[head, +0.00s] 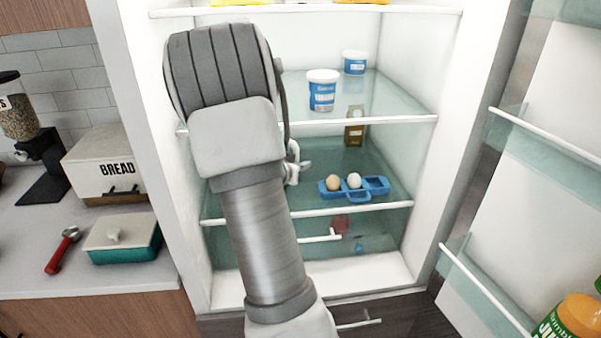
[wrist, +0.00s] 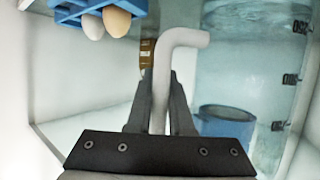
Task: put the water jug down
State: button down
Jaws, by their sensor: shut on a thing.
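In the wrist view, my gripper (wrist: 160,92) is shut on a pale grey bent handle (wrist: 183,38), which runs up between the two dark fingers and bends right at its top. The handle appears to belong to the water jug, but I cannot see how it joins the jug's body. In the head view, my arm reaches into the open fridge and hides most of the jug and gripper. Whether the jug touches a shelf is not visible.
A blue egg holder (head: 376,184) with two eggs sits on a glass shelf right of my arm; it also shows in the wrist view (wrist: 70,12). A brown carton (head: 355,128) stands behind it. Blue-and-white tubs (head: 322,92) stand above. The open fridge door (head: 545,170) is at right.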

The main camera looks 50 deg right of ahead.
jog(key=shift+f, duration=1.1)
jog(key=shift+f, duration=0.2)
jog(key=c, duration=0.8)
grip_release()
jog(key=p+v, duration=0.1)
jog(key=v, duration=1.1)
jog(key=shift+r, duration=0.15)
